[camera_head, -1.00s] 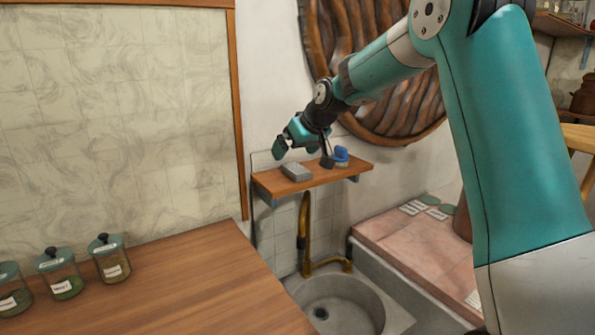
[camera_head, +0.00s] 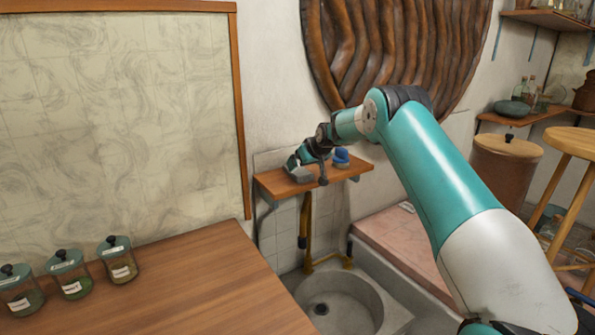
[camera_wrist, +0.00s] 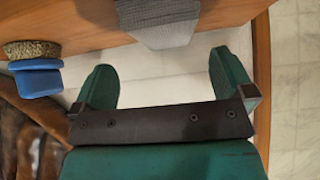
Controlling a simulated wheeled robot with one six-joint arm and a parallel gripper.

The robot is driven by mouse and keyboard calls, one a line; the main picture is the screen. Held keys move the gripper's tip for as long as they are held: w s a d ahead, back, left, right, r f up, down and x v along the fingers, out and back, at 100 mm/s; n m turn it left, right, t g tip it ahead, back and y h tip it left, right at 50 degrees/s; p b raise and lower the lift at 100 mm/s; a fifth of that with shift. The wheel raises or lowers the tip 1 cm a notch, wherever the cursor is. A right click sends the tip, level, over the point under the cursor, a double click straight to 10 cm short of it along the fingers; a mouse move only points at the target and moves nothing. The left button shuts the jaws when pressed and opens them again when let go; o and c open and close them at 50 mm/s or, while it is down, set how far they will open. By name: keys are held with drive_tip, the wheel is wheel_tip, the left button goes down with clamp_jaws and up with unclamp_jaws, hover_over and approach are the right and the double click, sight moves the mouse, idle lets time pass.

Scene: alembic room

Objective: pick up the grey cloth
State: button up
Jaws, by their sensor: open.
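The grey cloth (camera_head: 301,175) lies on the small wooden wall shelf (camera_head: 335,177), near its left end. It also shows at the top edge of the wrist view (camera_wrist: 165,24), partly cut off by the frame. My gripper (camera_wrist: 162,68) is open and empty. Its two green fingers are spread wide, and the cloth lies just ahead of the gap between them. In the head view my gripper (camera_head: 304,161) is right at the cloth and partly hides it; whether they touch cannot be told.
A blue brush or sponge (camera_head: 341,157) sits on the shelf to the right of the cloth. A stone sink (camera_head: 345,303) with a brass pipe (camera_head: 309,240) is below. A wooden counter (camera_head: 200,285) with several lidded jars is at left.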

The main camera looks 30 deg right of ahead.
sight(298, 169)
drive_tip(key=shift+a+p+x, duration=0.15)
drive_tip(key=shift+p+x, duration=0.45)
drive_tip(key=shift+x, duration=0.7)
drive_tip(key=shift+a+p+x, duration=0.15)
drive_tip(key=shift+p+x, duration=0.45)
drive_tip(key=shift+x, duration=0.7)
drive_tip(key=c, duration=1)
